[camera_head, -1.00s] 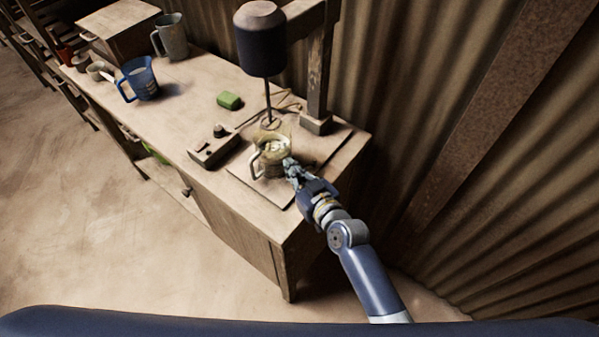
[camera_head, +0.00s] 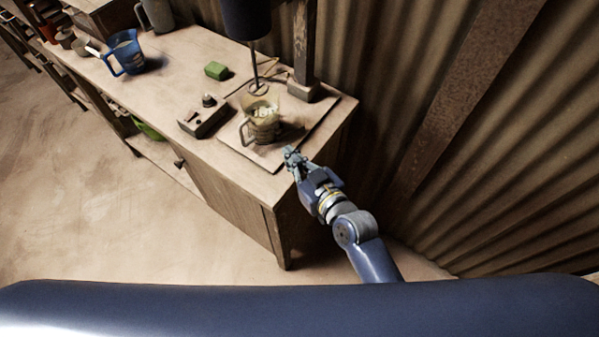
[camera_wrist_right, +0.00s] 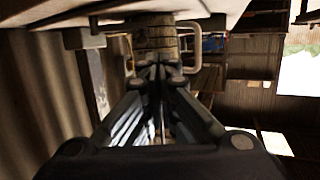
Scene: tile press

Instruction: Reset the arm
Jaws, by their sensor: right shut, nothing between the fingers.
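My right gripper (camera_head: 292,158) is shut and empty, beside the near right edge of the wooden workbench (camera_head: 228,168). It is apart from the glass jug (camera_head: 262,122), which stands on a board under the mixer. In the right wrist view the gripper's fingers (camera_wrist_right: 160,75) meet in the middle, with the jug (camera_wrist_right: 155,38) beyond their tips. My left gripper is not in view.
The mixer (camera_head: 245,18) hangs from a wooden post (camera_head: 304,50). A corrugated wall (camera_head: 430,130) rises on the right.

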